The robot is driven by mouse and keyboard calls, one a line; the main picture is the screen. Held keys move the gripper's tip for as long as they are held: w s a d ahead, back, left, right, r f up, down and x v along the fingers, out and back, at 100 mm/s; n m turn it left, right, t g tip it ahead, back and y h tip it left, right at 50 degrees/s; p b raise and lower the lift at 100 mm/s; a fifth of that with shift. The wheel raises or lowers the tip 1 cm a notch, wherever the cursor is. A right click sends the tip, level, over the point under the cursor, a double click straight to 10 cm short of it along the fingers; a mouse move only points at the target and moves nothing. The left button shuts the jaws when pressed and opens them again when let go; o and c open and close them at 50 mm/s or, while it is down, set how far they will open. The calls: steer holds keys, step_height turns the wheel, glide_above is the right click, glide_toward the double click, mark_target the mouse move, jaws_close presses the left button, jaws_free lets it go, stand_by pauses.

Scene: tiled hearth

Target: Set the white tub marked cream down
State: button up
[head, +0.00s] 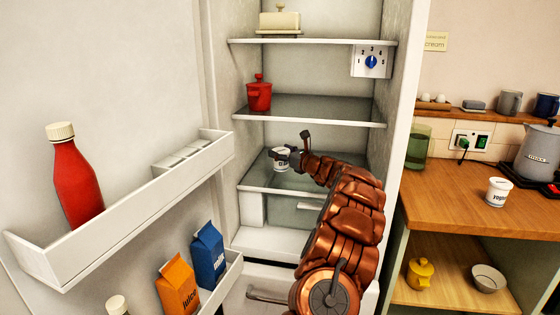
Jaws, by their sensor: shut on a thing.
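The white tub (281,165) is inside the open fridge, at the left of the middle glass shelf (257,181). Dark lettering shows on its side, but my gripper covers part of it and I cannot read it fully. My gripper (290,154) reaches in from the right and is shut on the tub. The tub looks upright. It is at or just above the shelf; I cannot tell whether its base touches. A paper reading "cream" (435,42) is on the wall at the right.
A red lidded pot (259,94) stands on the shelf above, and a butter dish (280,20) on the top shelf. The open door holds a red bottle (75,180) and cartons (208,255). A white yogurt tub (499,192) stands on the wooden counter (450,205).

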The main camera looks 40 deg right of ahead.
mark_target(287, 163)
steer(key=shift+w+d+f, duration=0.1)
steer(key=shift+w+d, duration=0.05)
steer(key=shift+w, duration=0.2)
steer(key=shift+w+f, duration=0.1)
steer(key=shift+f, duration=1.55)
steer(key=shift+f, duration=0.15)
steer(key=o, duration=1.3)
steer(key=shift+s, duration=3.8)
